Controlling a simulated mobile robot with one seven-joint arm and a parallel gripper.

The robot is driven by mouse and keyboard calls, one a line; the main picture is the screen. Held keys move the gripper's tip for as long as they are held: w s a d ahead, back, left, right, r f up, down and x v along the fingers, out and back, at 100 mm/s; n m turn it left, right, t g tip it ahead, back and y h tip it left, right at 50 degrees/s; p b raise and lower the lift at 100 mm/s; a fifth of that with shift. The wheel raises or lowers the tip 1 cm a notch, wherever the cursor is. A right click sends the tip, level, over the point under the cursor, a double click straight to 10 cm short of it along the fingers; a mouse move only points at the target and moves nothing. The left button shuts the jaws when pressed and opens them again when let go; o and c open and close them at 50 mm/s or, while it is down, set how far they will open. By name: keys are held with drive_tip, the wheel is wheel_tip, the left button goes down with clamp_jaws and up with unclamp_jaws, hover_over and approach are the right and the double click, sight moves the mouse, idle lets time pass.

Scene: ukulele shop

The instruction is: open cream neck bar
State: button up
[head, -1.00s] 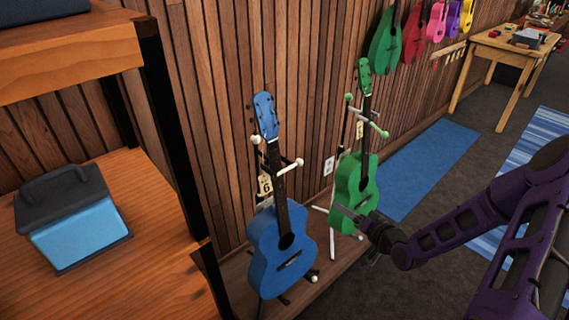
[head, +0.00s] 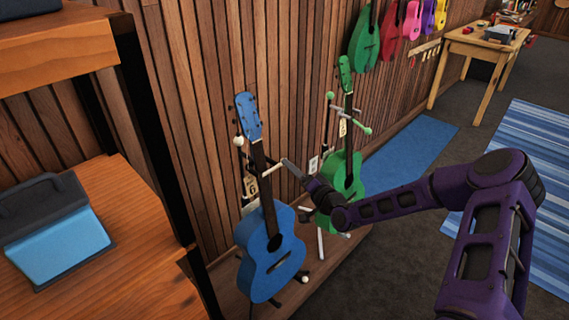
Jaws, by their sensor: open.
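The cream neck bar (head: 239,141) is at the top of the stand holding the blue ukulele (head: 270,255). Its cream knob shows left of the blue neck, and its right arm runs in front of the wall on the other side. My gripper (head: 294,190) is open, just right of the blue neck at about the bar's height. One finger reaches close to the bar's right end, which it partly hides. I cannot tell whether they touch. A tag marked 6 (head: 251,185) hangs below the bar.
A green ukulele (head: 336,180) on a stand with a green neck bar (head: 361,127) is close behind my gripper. A wooden shelf (head: 150,235) with a blue and dark case (head: 55,230) stands at left. Open floor and rugs (head: 530,160) lie at right.

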drive_tip(key=x, duration=0.5)
clamp_jaws()
idle(1.4)
